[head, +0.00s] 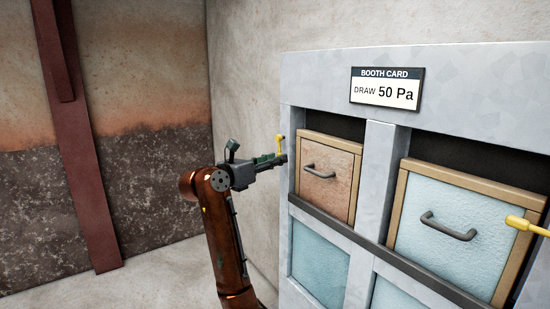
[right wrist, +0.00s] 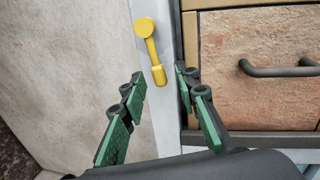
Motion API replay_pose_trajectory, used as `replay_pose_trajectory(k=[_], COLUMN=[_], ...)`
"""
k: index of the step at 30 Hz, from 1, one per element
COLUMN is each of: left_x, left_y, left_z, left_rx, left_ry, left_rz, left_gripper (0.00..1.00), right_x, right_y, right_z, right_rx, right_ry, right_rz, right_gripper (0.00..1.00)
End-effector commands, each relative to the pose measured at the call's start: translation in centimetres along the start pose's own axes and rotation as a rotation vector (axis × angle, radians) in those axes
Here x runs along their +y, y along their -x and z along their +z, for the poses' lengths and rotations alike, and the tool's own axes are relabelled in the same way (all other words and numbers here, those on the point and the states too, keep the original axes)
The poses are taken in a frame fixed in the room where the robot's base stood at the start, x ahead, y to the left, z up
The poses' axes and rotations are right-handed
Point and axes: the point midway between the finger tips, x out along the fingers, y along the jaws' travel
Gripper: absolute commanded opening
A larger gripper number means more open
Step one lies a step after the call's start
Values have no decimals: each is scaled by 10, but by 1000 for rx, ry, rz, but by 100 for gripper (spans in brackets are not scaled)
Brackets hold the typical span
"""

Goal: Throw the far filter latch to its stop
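The far filter latch (right wrist: 150,45) is yellow and sits on the grey frame post left of the far filter (head: 327,178). In the right wrist view its round end is at the top and its handle hangs down, leaning slightly right. In the head view the latch (head: 279,142) shows small just above my right fingertips. My right gripper (head: 278,160) is open. In the right wrist view its green-padded fingers (right wrist: 160,86) stand apart on either side of the handle's lower end; I cannot tell whether either touches it. My left gripper is not in view.
The far filter is brown, the near filter (head: 447,232) pale blue; both have wooden frames and dark handles. Another yellow latch (head: 524,224) is at the near filter's right. A booth card (head: 387,88) reads "DRAW 50 Pa". A ledge (head: 350,228) runs below the filters.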

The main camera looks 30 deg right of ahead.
Motion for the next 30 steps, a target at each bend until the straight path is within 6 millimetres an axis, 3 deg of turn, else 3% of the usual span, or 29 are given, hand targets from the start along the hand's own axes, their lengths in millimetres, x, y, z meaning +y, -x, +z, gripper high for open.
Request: replay_pose_trajectory(k=[11,23,30], left_x=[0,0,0], left_y=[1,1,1], left_z=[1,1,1], left_rx=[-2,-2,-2], left_ry=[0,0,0], left_rz=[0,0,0], left_gripper=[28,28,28], right_x=[1,1,1], right_y=[-6,-6,-6], right_z=[-1,-1,0], right_rx=[-1,-1,-1], right_ry=[2,2,2], right_rz=[1,1,1], right_gripper=[28,0,0])
